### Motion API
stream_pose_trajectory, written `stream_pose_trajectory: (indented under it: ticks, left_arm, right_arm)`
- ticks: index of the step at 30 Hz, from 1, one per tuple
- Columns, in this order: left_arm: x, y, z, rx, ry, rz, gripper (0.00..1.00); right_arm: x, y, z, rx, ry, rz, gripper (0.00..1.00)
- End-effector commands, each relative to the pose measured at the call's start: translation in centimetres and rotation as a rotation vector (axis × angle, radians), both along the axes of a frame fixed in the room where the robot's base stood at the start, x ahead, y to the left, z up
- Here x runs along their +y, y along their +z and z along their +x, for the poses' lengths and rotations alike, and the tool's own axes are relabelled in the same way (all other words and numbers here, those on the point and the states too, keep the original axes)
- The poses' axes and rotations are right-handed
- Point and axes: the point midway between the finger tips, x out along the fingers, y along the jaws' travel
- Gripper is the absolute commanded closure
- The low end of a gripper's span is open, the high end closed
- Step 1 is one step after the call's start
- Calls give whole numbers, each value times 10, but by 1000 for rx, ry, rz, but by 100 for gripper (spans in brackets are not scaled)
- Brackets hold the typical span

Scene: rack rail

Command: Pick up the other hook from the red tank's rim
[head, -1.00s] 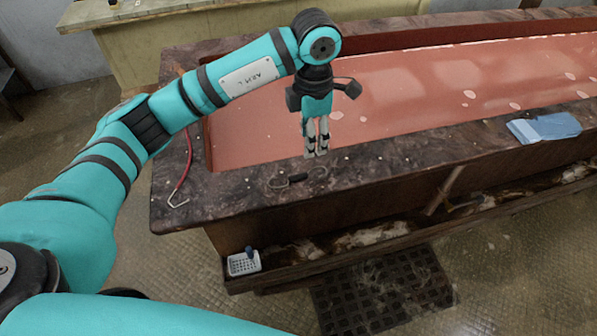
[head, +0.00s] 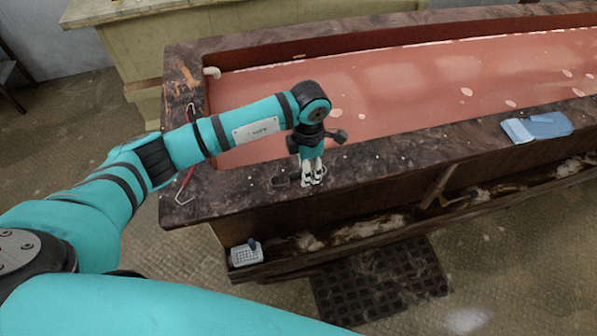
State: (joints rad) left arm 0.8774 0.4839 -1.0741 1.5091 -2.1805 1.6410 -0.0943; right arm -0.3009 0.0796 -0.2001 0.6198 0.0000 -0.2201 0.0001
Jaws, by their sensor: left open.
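The red tank's dark stone-like rim (head: 400,155) runs around the reddish liquid. A dark-handled hook (head: 280,182) lies on the near rim; its left part shows, and the rest is hidden behind my gripper. A second hook with a red handle (head: 185,182) lies on the rim at the left corner, partly hidden by my arm. My left gripper (head: 313,183) points down with its fingertips at the dark-handled hook, low over the rim. Its fingers are open. Whether they touch the hook or straddle it I cannot tell. My right gripper is not in view.
Blue folded cloths (head: 537,127) lie on the near rim at right. A small white basket (head: 246,254) stands on the lower ledge below the rim. A pale pipe end (head: 211,72) sticks out at the tank's far left corner. A dark floor grate (head: 380,285) lies in front.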

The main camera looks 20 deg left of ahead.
Motion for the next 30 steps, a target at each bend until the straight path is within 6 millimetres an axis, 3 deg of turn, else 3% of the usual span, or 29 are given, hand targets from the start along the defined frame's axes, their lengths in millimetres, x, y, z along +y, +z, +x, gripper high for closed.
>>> stream_pose_trajectory:
  ticks: [3,13,24,30]
  left_arm:
    - [0,0,0,0,0,0,57]
    - [0,0,0,0,1,0,100]
    - [0,2,1,-1,1,0,100]
    - [0,15,1,-4,0,-1,100]
  right_arm:
    - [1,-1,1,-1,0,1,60]
    - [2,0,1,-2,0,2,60]
    - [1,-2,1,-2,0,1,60]
    - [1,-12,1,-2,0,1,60]
